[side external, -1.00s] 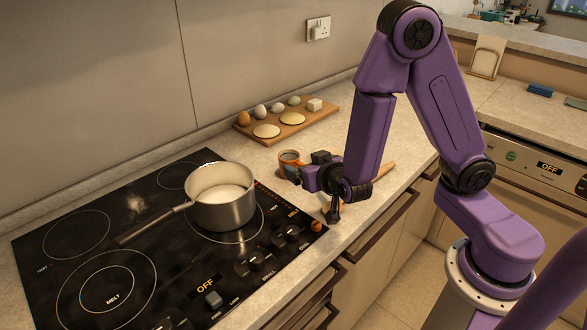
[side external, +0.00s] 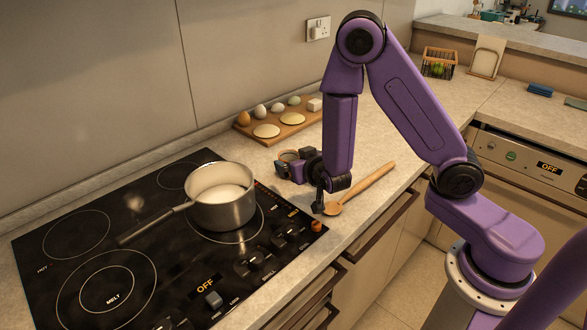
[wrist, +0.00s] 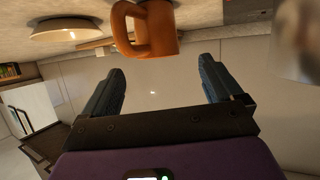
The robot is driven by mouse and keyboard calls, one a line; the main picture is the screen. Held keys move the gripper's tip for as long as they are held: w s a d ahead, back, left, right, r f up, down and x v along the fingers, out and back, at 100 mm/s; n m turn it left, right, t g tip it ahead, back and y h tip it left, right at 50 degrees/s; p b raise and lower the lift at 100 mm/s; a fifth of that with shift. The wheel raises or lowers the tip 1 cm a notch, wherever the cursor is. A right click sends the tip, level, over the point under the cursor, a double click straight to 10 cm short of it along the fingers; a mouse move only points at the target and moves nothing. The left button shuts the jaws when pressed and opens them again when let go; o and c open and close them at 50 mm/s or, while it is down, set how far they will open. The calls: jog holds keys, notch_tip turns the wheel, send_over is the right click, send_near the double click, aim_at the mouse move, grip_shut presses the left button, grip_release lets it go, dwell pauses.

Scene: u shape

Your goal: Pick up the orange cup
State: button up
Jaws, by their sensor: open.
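I cannot see any finger touching the cup.
A pot (side external: 222,198) with a long handle sits on the black stove (side external: 110,245) at left. A wooden board (side external: 275,133) with eggs and flat round pieces lies behind the cup. A wooden spoon (side external: 362,187) lies to the right. A wire basket (side external: 438,64) stands farther back.

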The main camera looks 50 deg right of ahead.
aim_at(286, 156)
jog(key=shift+s+f+x, duration=0.1)
jog(key=shift+f+x, duration=0.05)
jog(key=shift+x, duration=0.8)
jog(key=shift+s+f+x, duration=0.1)
jog(key=shift+x, duration=0.9)
jog(key=shift+s+f+x, duration=0.1)
jog(key=shift+f+x, duration=0.05)
jog(key=shift+x, duration=0.8)
jog(key=shift+d, duration=0.15)
jog(key=shift+c, duration=0.2)
jog(key=c, duration=1.2)
jog(key=shift+r, duration=0.15)
